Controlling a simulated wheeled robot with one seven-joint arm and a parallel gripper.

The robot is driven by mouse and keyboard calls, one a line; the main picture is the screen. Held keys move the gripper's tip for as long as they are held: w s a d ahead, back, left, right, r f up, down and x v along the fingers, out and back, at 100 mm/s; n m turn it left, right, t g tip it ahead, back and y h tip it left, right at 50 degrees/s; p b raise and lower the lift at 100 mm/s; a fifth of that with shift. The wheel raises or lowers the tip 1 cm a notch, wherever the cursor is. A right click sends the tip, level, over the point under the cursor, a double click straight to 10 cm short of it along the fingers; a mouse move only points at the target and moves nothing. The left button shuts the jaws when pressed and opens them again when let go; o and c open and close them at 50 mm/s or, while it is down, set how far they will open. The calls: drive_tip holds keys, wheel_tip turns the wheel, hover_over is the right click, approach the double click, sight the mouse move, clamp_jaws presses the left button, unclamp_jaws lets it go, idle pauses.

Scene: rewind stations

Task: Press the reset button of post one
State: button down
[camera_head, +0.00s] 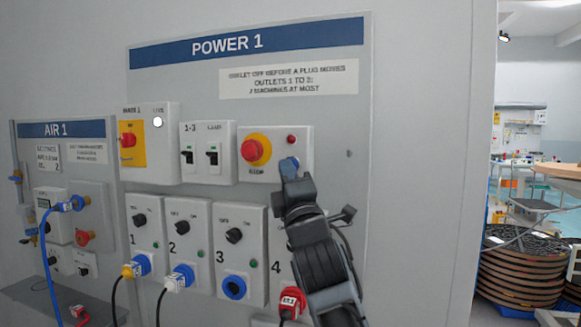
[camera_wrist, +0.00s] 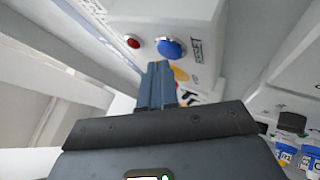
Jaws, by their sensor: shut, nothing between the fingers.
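The POWER 1 board (camera_head: 340,130) carries a white box (camera_head: 303,137) with a red stop knob (camera_head: 256,149) on a yellow disc and a small red lamp (camera_head: 291,139). The blue reset button lies below the lamp in the head view, mostly behind my gripper (camera_head: 289,166). In the wrist view the blue reset button (camera_wrist: 170,47) shows clearly beside the word RESET, with the red lamp (camera_wrist: 133,41) to its left. My gripper (camera_wrist: 157,70) is shut and empty, its tips just short of or at the button; I cannot tell whether they touch.
Below are several numbered outlets with black knobs; yellow (camera_head: 134,268), white (camera_head: 178,279) and red (camera_head: 291,302) plugs sit in some. My arm partly covers outlet 4. Left are breakers (camera_head: 205,153) and the AIR 1 board (camera_head: 68,131). Cable coils (camera_head: 520,270) stand at right.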

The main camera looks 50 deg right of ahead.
drive_tip(key=shift+s+a, duration=0.15)
drive_tip(key=shift+a, duration=0.25)
drive_tip(key=shift+a, duration=0.1)
drive_tip(key=shift+s+a+b, duration=0.25)
drive_tip(key=shift+s+a, duration=0.05)
drive_tip(key=shift+a, duration=0.45)
drive_tip(key=shift+s+a+b, duration=0.2)
drive_tip(key=shift+s+a, duration=0.05)
drive_tip(key=shift+a, duration=0.5)
drive_tip(key=shift+s+a+b, duration=0.25)
drive_tip(key=shift+s+a, duration=0.05)
drive_tip(key=shift+a, duration=0.45)
drive_tip(key=shift+f, duration=0.1)
